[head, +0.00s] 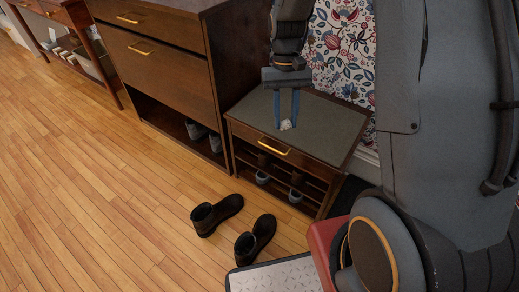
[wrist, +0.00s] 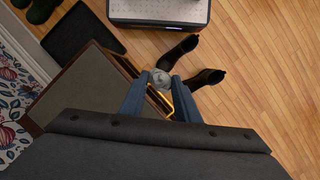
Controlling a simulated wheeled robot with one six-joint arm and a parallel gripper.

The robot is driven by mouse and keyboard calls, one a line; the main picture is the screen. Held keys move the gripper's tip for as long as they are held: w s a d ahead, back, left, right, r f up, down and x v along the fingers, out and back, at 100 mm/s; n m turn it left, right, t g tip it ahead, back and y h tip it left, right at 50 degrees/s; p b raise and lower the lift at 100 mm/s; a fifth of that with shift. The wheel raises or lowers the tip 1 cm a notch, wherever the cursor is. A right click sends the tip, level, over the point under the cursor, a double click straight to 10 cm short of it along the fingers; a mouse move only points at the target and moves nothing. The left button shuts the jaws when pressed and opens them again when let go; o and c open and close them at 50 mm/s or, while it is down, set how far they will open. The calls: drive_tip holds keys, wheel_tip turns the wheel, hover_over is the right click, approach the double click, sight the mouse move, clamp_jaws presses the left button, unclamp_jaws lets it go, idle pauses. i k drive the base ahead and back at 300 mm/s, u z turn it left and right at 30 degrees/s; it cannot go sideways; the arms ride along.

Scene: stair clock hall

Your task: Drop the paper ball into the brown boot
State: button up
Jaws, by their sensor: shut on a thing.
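My gripper (head: 286,122) points down and is shut on the paper ball (head: 286,125), a small crumpled whitish ball held between the blue fingertips. In the wrist view the ball (wrist: 160,78) shows between the fingers, by the front edge of the low cabinet. Two dark brown boots stand on the wooden floor in front of that cabinet: one boot (head: 217,213) is farther back, the other boot (head: 255,240) nearer. In the wrist view the boots (wrist: 178,52) (wrist: 205,78) lie beyond the ball, apart from it. I cannot tell their colours apart.
The low cabinet (head: 318,122) has a grey top, a brass-handled drawer and shelves holding shoes. A taller brown cabinet (head: 165,75) stands left of it, with shoes below. A dark mat (wrist: 80,40) lies beside the low cabinet. The floor left of the boots is clear.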

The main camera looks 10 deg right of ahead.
sight(257, 234)
drive_tip(key=z, duration=0.35)
drive_tip(key=k, duration=0.95)
drive_tip(key=u, duration=0.7)
drive_tip(key=i, duration=0.45)
drive_tip(key=z, duration=0.1)
